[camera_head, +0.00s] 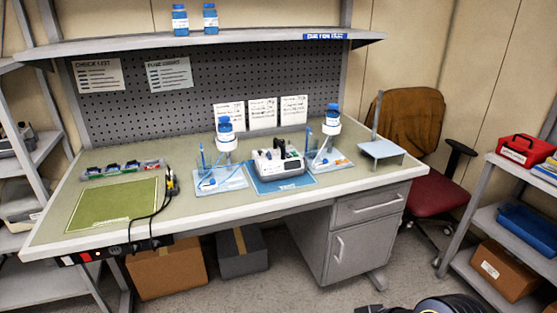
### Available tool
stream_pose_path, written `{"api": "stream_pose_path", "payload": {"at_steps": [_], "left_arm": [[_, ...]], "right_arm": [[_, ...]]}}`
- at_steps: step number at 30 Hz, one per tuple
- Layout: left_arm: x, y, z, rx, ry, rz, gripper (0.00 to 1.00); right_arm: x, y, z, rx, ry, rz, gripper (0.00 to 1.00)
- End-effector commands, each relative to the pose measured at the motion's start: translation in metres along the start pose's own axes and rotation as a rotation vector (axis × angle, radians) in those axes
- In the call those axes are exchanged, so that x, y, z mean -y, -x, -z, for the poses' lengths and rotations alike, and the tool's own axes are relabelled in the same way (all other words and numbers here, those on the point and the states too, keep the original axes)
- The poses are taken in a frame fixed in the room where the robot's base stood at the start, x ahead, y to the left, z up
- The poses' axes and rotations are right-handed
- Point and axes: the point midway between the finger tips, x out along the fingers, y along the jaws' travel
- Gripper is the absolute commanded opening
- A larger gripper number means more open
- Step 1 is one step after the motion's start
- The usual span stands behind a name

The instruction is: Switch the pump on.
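The pump (277,160) is a white and grey box with dark parts on top. It sits on a blue mat (284,184) near the front edge of the workbench (200,208). Its switch is too small to make out. A stand with a blue-capped bottle (226,132) is on the pump's left, and another with a blue-capped bottle (331,122) is on its right.
A green mat (112,212) and a black cable (160,200) lie on the bench's left side. A small light-blue stand (381,149) is at the right end. A red chair (432,190) and a shelf with a red toolbox (526,150) stand right. Boxes are under the bench.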

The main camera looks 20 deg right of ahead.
Motion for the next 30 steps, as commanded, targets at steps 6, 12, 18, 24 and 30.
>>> {"api": "stream_pose_path", "payload": {"at_steps": [6, 12, 18, 24, 30], "left_arm": [[0.0, 0.0, 0.0, 0.0, 0.0, 0.0, 0.36], [0.0, 0.0, 0.0, 0.0, 0.0, 0.0, 0.36], [0.0, 0.0, 0.0, 0.0, 0.0, 0.0, 0.36], [0.0, 0.0, 0.0, 0.0, 0.0, 0.0, 0.36], [0.0, 0.0, 0.0, 0.0, 0.0, 0.0, 0.36]], "right_arm": [[0.0, 0.0, 0.0, 0.0, 0.0, 0.0, 0.36], [0.0, 0.0, 0.0, 0.0, 0.0, 0.0, 0.25], [0.0, 0.0, 0.0, 0.0, 0.0, 0.0, 0.0], [0.0, 0.0, 0.0, 0.0, 0.0, 0.0, 0.0], [0.0, 0.0, 0.0, 0.0, 0.0, 0.0, 0.0]]}}
